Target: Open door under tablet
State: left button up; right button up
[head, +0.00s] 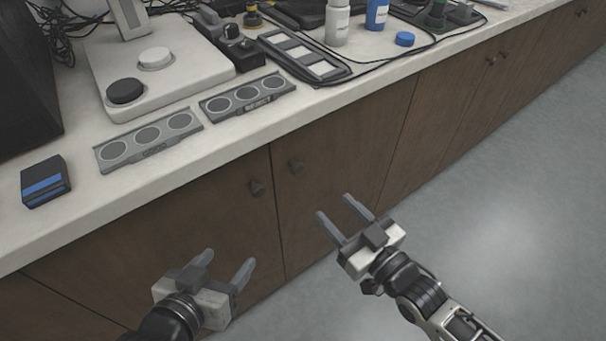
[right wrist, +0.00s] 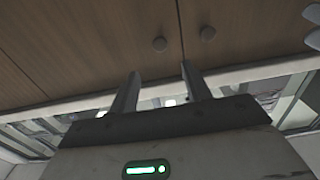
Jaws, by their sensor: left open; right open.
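Two brown cabinet doors, a left one (head: 190,225) and a right one (head: 340,150), are shut below the counter. I cannot tell which item is the tablet.
The pale counter (head: 75,225) overhangs the doors. It holds a dark upright panel (head: 25,85), a white device (head: 180,75), two grey plates with round wells, a blue-black box (head: 45,182) and bottles. More doors run to the right. The grey floor (head: 520,220) is clear.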

aim_at(300, 171)
jog(key=b+x, duration=0.1)
jog(key=x, duration=1)
jog(key=shift+w+a, duration=0.2)
jog(key=shift+w, duration=0.1)
jog(key=shift+c, duration=0.3)
grip_shut()
